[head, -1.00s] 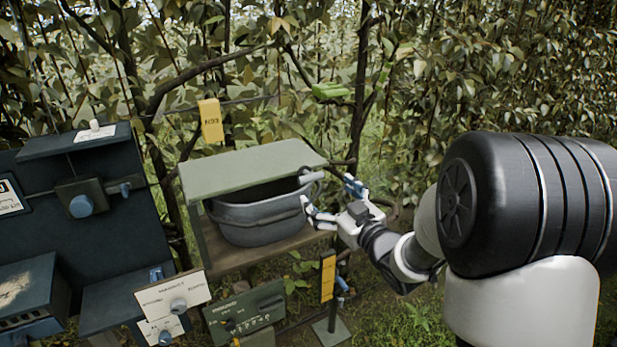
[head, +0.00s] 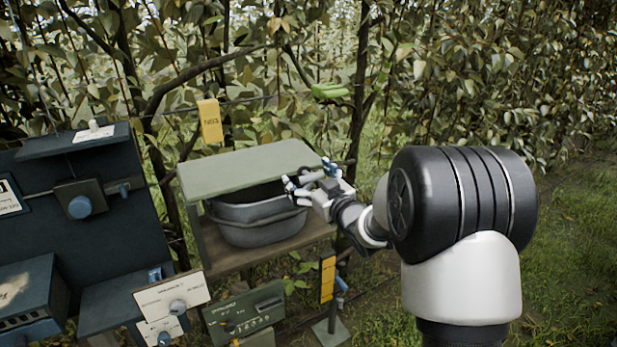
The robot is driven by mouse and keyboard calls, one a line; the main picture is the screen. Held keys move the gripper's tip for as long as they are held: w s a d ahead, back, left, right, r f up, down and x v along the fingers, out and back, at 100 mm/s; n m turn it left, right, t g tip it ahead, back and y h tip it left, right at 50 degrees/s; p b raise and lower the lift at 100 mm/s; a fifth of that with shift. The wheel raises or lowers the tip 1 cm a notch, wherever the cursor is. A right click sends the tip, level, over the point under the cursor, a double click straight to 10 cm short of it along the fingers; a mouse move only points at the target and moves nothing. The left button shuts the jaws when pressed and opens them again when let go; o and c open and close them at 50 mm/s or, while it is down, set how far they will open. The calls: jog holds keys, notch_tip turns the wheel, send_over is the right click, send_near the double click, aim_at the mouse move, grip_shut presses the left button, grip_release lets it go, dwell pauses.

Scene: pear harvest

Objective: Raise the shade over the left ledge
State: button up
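A pale green shade panel (head: 245,170) lies tilted low over a wooden ledge (head: 232,262), covering the back of a grey tub (head: 258,228) that stands on it. A short grey handle (head: 311,176) sticks out at the shade's right front corner. My gripper (head: 308,178) is at that corner, its fingers spread apart on either side of the handle. I cannot tell whether they touch it. The tub's inside is dark and mostly hidden by the shade.
A dark blue panel (head: 90,235) with knobs and shelves stands at the left. White plates (head: 172,297) and a green control box (head: 244,311) sit below the ledge. A yellow tag (head: 210,121) hangs behind. Branches and leaves fill the background; grass on the right is free.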

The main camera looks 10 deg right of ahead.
jog(key=c, duration=1.3)
jog(key=shift+o, duration=0.2)
jog(key=shift+r, duration=0.5)
jog(key=r+n, duration=0.1)
jog(key=r, duration=0.1)
jog(key=a+r+n, duration=0.1)
jog(key=r, duration=0.2)
jog(key=r+n, duration=0.1)
jog(key=r, duration=0.2)
jog(key=shift+s+a+r+n, duration=0.2)
jog(key=shift+s+a+n, duration=0.05)
jog(key=shift+n, duration=0.05)
jog(key=s+a+r+n+b, duration=0.1)
jog(key=a+r+n, duration=0.25)
jog(key=r, duration=0.25)
jog(key=s+a+r+n+b, duration=0.1)
jog(key=s+a+r+n, duration=0.15)
jog(key=a+r, duration=0.35)
jog(key=s+a+r+n+b, duration=0.2)
jog(key=a+r+n+b, duration=0.1)
jog(key=a, duration=0.4)
jog(key=s+a+r+n+b, duration=0.2)
jog(key=a+r+n+b, duration=0.2)
jog(key=a, duration=0.4)
jog(key=shift+s+a+r+n, duration=0.15)
jog(key=shift+s+n, duration=0.1)
jog(key=shift+n, duration=0.15)
